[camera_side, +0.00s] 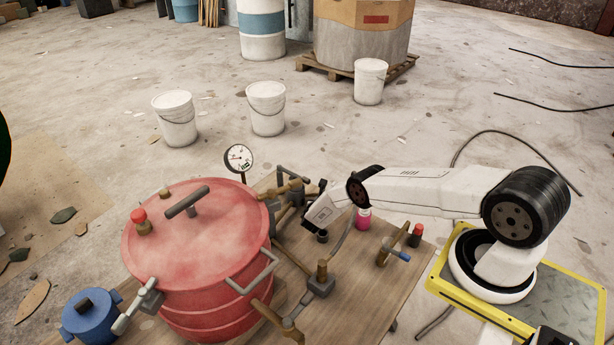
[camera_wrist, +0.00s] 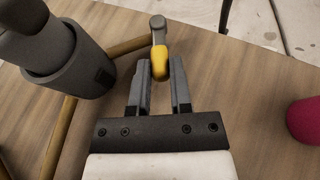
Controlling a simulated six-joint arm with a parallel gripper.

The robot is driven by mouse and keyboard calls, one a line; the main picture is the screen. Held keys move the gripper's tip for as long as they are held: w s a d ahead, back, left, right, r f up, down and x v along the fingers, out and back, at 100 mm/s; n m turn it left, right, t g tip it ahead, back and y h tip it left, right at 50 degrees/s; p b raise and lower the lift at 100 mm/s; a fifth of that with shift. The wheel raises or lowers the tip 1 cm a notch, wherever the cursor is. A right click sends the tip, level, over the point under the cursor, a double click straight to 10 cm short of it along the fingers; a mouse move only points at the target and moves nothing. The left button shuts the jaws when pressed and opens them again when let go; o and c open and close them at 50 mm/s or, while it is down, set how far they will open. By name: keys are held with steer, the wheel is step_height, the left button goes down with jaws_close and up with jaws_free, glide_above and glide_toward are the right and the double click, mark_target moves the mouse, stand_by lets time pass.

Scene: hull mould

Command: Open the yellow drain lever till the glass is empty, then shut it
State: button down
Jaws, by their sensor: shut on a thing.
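The yellow drain lever (camera_wrist: 160,63) shows in the wrist view as a short yellow grip on a grey metal stem. My gripper (camera_wrist: 160,72) has its two grey fingers shut on this yellow grip, one on each side. In the side view my gripper (camera_side: 308,214) reaches left to the pipework beside the red pot, and the lever is hidden there. I cannot make out the glass or its level for sure; a dark grey cylinder (camera_wrist: 70,72) stands left of my fingers in the wrist view.
The red pot (camera_side: 196,250) with clamps stands left of my gripper on the wooden board (camera_side: 345,290). A pressure gauge (camera_side: 238,158) rises behind it. A pink bottle (camera_side: 363,218) stands close to my arm. Brass pipes (camera_wrist: 128,46) run near the lever. A blue pot (camera_side: 90,318) sits front left.

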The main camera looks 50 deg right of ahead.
steer(key=c, duration=0.5)
jaws_free()
steer(key=shift+c, duration=0.2)
steer(key=shift+s+a+r, duration=0.1)
steer(key=shift+a, duration=0.1)
steer(key=shift+v, duration=3.65)
steer(key=shift+c, duration=0.2)
